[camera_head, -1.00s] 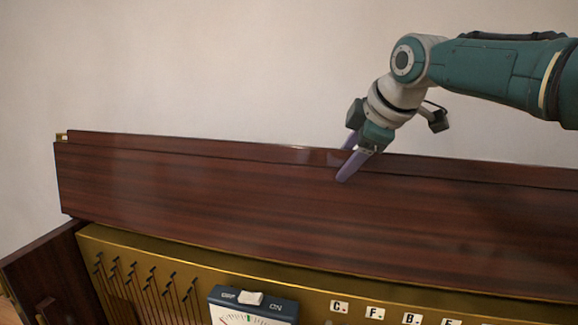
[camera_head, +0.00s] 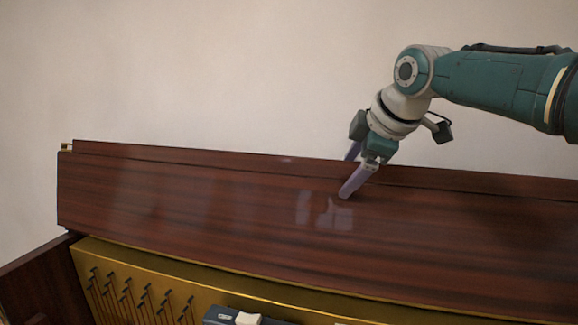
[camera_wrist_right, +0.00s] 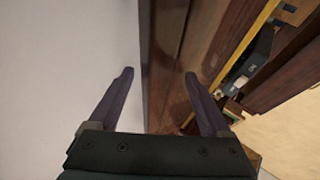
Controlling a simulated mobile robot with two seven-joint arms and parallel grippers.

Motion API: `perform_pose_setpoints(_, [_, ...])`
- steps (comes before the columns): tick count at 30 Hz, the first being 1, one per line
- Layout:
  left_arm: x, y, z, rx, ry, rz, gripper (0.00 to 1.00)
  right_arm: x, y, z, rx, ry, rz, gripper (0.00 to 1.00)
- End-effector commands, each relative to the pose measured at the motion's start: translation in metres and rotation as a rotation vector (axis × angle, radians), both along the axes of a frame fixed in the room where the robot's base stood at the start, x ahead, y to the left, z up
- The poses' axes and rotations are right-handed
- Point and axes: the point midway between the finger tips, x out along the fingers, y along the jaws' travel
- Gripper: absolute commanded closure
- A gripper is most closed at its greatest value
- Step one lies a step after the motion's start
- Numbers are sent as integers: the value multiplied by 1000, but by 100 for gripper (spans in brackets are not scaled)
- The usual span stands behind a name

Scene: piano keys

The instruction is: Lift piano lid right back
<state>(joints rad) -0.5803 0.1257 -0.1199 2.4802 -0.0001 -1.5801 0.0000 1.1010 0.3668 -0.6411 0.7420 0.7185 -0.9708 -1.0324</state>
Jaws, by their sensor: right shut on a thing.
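The piano lid (camera_head: 220,205) is a long dark reddish-brown wooden panel, raised and tilted up at the back of the piano in the head view. My right gripper (camera_head: 348,176) reaches it from the right and is shut on its upper edge, one finger in front and one behind. In the right wrist view, the lid (camera_wrist_right: 165,60) runs between the two purple fingers of the same gripper (camera_wrist_right: 159,75). The rear finger is partly hidden by the lid in the head view. My left gripper is not in view.
Below the lid is the open piano body with a gold-coloured panel (camera_head: 180,268) and rows of dark pins. A dark blue meter box (camera_head: 238,317) sits low in the middle. A plain pale wall (camera_head: 200,70) stands behind the lid. A brown side panel is at lower left.

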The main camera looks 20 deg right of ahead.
Motion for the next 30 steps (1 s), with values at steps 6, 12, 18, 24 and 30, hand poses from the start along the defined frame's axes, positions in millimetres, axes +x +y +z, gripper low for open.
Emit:
perform_pose_setpoints(6, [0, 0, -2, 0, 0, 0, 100, -2, -10, -9, -23, 3, -13, 48])
perform_pose_setpoints(12, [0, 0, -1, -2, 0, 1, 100, -5, -11, -3, -19, 2, -12, 48])
perform_pose_setpoints(18, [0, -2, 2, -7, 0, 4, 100, -18, -9, 16, -18, -1, -9, 48])
perform_pose_setpoints(24, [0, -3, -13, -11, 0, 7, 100, -36, -8, 39, -8, -5, -4, 48])
perform_pose_setpoints(30, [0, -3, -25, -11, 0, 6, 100, -54, -7, 62, -3, -4, -1, 48])
